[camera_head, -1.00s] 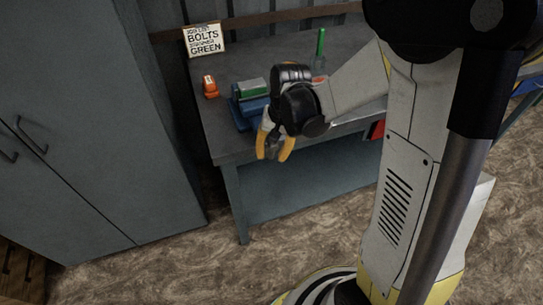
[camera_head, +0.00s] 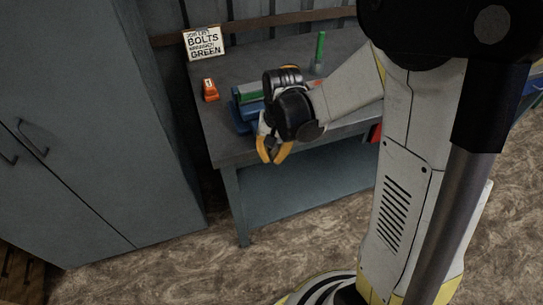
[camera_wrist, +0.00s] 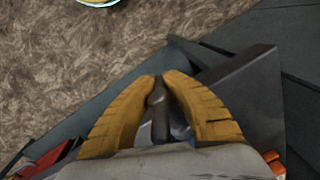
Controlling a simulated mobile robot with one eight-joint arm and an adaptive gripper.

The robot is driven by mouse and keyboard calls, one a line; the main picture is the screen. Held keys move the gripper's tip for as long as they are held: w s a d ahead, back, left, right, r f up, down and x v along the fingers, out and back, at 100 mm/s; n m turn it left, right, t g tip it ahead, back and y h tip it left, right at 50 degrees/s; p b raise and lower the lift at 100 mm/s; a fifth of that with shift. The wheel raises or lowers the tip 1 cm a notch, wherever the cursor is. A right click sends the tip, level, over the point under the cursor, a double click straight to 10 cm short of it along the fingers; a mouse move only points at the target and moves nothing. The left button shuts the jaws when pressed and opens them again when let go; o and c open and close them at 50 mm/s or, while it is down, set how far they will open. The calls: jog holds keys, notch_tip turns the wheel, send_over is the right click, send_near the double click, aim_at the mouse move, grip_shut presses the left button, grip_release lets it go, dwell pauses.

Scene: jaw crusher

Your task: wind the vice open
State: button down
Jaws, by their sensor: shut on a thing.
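The blue vice (camera_head: 243,122) stands on the near left part of the workbench, partly hidden behind my gripper. A green block (camera_head: 249,95) shows at its top, apparently between the jaws; the jaw gap is not clear. My gripper (camera_head: 273,159) reaches down in front of the vice, just past the bench's front edge, with its yellow fingers pointing down. In the wrist view, my gripper (camera_wrist: 158,85) has its yellow fingers closed around a dark bar (camera_wrist: 157,100), which looks like the vice handle. Most of the handle is hidden.
A tall grey cabinet (camera_head: 80,130) stands close on the left. The floor (camera_head: 180,270) in front is clear.

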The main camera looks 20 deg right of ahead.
aim_at(276, 149)
jog(key=shift+w+d+r+n+t+h+b, duration=0.15)
jog(key=shift+d+r+h+b, duration=0.35)
jog(key=shift+h, duration=2.45)
jog(key=shift+s+d+r+n+t+h+b, duration=0.1)
jog(key=shift+d+r+h+b, duration=0.45)
jog(key=shift+h, duration=2.35)
jog(key=shift+w+d+r+n+t+h+b, duration=0.15)
jog(key=shift+d+r+h+b, duration=0.35)
jog(key=shift+h, duration=2.45)
jog(key=shift+s+d, duration=0.15)
jog(key=c, duration=1.4)
grip_release()
jog(key=shift+f, duration=0.1)
jog(key=shift+c, duration=0.2)
jog(key=shift+g, duration=0.3)
